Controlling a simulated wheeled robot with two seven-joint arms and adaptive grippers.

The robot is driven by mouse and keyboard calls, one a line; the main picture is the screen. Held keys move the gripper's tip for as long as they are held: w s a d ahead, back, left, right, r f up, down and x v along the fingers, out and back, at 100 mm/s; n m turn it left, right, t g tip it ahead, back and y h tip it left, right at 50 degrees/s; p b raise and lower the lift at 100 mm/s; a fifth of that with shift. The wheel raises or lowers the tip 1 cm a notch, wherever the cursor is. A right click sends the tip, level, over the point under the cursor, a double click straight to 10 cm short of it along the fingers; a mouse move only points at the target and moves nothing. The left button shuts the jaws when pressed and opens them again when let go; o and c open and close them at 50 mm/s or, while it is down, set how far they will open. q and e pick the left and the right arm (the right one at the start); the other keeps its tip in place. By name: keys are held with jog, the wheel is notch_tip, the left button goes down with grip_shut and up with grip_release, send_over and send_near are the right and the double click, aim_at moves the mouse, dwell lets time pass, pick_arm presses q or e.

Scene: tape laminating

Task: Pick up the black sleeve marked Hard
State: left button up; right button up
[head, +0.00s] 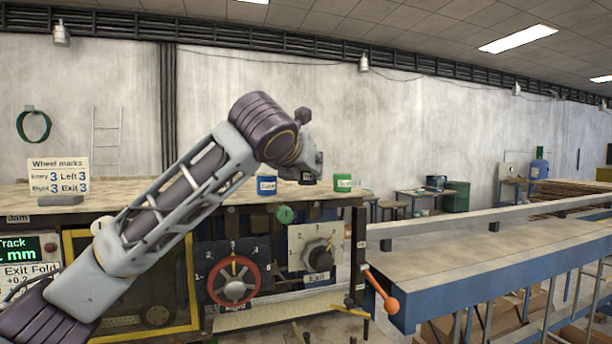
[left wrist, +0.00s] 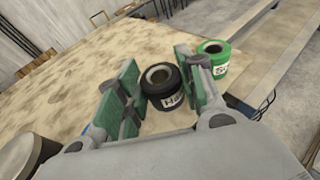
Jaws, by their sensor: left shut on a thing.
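The black sleeve (left wrist: 161,88), a short ring with a pale label that begins with H, is between the two green-padded fingers of my left gripper (left wrist: 158,92) in the left wrist view. The fingers are shut on it. In the head view my left gripper (head: 312,168) is over the machine's top, and the black sleeve (head: 307,178) shows just below it, partly hidden. A green sleeve (head: 343,182) stands to its right and also shows in the left wrist view (left wrist: 213,58). A blue sleeve (head: 266,186) stands to its left. My right gripper is not seen.
The worn, stained machine top (left wrist: 60,100) is mostly clear. A sign with wheel marks (head: 59,175) stands at its left. A red handwheel (head: 234,280) and an Exit dial (head: 318,254) are on the front. A long conveyor bench (head: 480,262) extends at right.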

pick_arm(q)
notch_tip(320, 180, up, 7)
jog(key=shift+f+p, duration=0.1)
jog(key=shift+p, duration=0.2)
jog(key=shift+r, duration=0.65)
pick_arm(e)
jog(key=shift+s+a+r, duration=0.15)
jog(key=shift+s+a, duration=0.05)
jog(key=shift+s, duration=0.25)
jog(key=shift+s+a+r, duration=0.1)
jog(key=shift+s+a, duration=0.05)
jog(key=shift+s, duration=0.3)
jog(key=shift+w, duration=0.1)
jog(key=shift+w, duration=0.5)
